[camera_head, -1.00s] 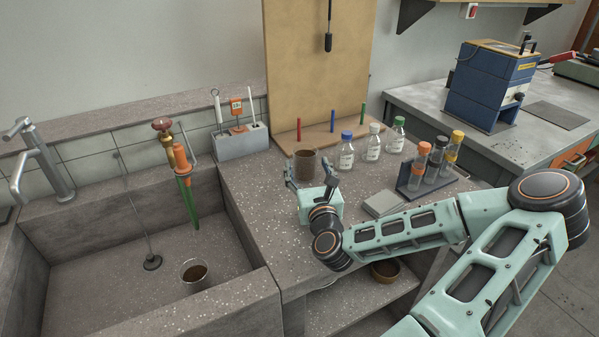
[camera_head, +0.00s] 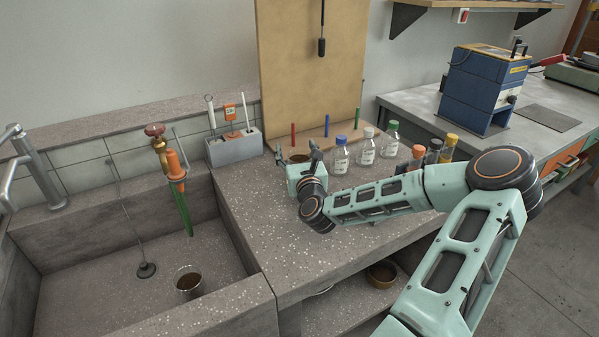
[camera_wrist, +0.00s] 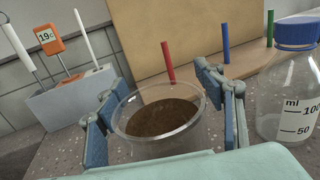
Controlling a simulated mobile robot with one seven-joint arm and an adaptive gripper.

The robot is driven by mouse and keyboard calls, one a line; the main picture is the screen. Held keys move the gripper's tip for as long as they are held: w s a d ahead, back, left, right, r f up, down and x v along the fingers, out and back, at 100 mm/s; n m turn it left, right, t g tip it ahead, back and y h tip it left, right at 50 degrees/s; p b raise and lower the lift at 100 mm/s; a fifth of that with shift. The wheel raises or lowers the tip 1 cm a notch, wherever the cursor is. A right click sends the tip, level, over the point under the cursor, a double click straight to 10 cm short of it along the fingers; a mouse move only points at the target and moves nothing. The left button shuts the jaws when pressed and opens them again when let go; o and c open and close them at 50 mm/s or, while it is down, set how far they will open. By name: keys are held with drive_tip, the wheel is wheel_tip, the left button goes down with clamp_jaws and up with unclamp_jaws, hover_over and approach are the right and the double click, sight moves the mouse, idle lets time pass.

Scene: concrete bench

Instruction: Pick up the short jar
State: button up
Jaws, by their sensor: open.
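A short clear jar (camera_wrist: 165,140) with dark brown contents stands on the speckled bench. In the wrist view it sits between the two fingers of my gripper (camera_wrist: 155,92), one on each side. The fingers are apart; whether either touches the glass is hard to tell. In the head view my gripper (camera_head: 296,152) is at the back of the bench, and only the jar's upper part (camera_head: 299,158) shows between the fingers.
Several capped glass bottles (camera_head: 340,158) stand right of the jar; the blue-capped one (camera_wrist: 290,105) is close by. A grey holder with tools (camera_head: 235,150) is at left. A board with coloured pegs (camera_head: 312,70) stands behind. The bench front is clear.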

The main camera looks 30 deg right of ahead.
drive_tip(key=c, duration=1.4)
drive_tip(key=shift+c, duration=1.3)
